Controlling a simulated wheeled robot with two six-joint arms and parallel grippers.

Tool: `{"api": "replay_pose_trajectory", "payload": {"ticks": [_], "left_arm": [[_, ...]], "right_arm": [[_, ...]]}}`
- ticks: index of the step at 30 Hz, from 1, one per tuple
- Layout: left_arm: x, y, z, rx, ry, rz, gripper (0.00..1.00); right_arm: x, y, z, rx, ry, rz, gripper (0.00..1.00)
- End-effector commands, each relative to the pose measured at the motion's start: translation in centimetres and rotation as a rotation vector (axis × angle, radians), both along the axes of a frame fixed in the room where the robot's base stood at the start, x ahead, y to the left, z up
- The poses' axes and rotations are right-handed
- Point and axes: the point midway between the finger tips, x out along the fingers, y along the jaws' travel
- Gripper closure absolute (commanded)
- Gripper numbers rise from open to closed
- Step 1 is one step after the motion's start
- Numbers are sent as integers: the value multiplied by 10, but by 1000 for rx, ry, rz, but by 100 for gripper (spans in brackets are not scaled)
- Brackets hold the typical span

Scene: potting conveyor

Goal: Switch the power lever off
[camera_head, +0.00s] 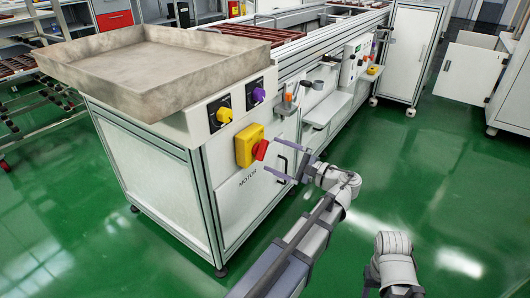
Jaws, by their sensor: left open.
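The power lever appears to be the red handle (260,150) on the yellow switch box (246,146), on the front panel of the machine, above the lettering on that panel. My left gripper (287,161) is just to the right of the red handle, its two purple fingers spread apart with nothing between them. The fingers point toward the panel, and a small gap seems to lie between them and the handle. Whether any fingertip touches the panel, I cannot tell. My right arm shows at the lower right, but its gripper is not visible.
A yellow knob (224,115) and a purple knob (258,95) sit above the switch box. A large grey tray (130,112) tops the machine. A dark door handle (283,165) is close behind my left fingers. Green floor (440,190) is clear on the right.

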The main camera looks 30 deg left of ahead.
Motion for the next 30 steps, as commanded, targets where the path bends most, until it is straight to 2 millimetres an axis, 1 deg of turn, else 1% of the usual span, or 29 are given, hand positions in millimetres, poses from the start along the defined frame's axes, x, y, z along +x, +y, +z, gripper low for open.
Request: {"api": "replay_pose_trajectory", "payload": {"ticks": [1, 3, 9, 13, 20, 21, 30], "left_arm": [[0, 10, 0, 0, 0, 3, 0], [1, 19, 0, -1, -1, 2, 0], [3, 40, 0, -1, -1, 1, 0], [3, 45, 0, -1, -1, 0, 0], [4, 46, 0, -1, -1, -1, 0], [4, 46, 0, -1, -1, -1, 1], [4, 46, 0, -1, -1, 0, 35]], "right_arm": [[0, 0, 0, 0, 0, 0, 50], [0, 0, 0, 0, 0, 0, 50], [0, 0, 0, 0, 0, 0, 50], [0, 0, 0, 0, 0, 0, 50], [0, 0, 0, 0, 0, 0, 50], [0, 0, 0, 0, 0, 0, 50], [0, 0, 0, 0, 0, 0, 50]]}}
